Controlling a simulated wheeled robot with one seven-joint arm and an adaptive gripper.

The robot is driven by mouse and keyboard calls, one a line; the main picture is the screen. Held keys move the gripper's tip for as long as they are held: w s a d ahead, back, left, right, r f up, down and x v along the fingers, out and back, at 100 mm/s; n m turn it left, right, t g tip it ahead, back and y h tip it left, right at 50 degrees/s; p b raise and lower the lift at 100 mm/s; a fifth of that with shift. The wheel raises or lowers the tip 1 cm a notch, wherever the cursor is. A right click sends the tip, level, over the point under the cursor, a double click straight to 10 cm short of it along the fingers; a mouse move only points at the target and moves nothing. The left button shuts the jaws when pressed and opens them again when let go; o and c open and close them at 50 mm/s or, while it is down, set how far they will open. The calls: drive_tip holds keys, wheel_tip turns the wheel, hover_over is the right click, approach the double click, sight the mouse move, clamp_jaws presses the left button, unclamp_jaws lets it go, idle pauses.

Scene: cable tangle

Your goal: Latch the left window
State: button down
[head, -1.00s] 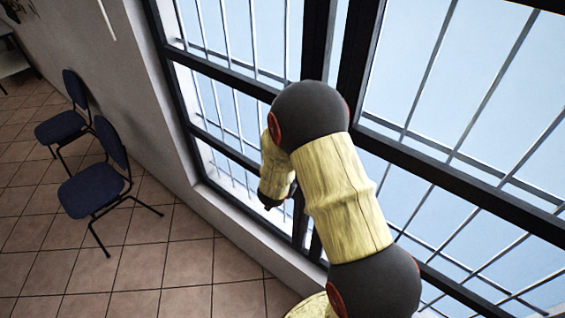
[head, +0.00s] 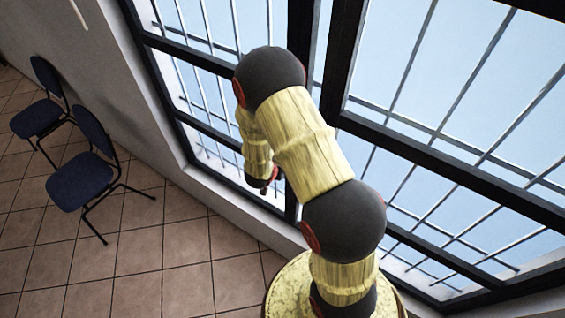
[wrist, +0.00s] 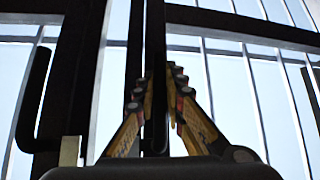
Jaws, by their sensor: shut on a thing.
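The left window (head: 215,62) has a black frame, with the central black uprights at its right edge in the head view. In the wrist view my gripper (wrist: 158,82) has its two yellow-and-black fingers on either side of a dark upright bar (wrist: 156,125) and is shut on it. The bar looks like a window handle, but its full shape is hidden. A second dark, L-shaped handle (wrist: 36,100) stands to the left, beside a pale block (wrist: 69,151). In the head view my arm hides most of the gripper and the bar.
Pale bars (head: 430,70) run behind the panes. A large right window (head: 455,170) fills the right side. Two blue chairs (head: 82,180) stand on the tiled floor along the grey wall (head: 115,90). Open floor (head: 185,250) lies between them and my base.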

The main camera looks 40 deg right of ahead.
drive_tip(key=c, duration=2)
unclamp_jaws()
drive_tip(key=shift+o, duration=0.8)
drive_tip(key=v, duration=1.2)
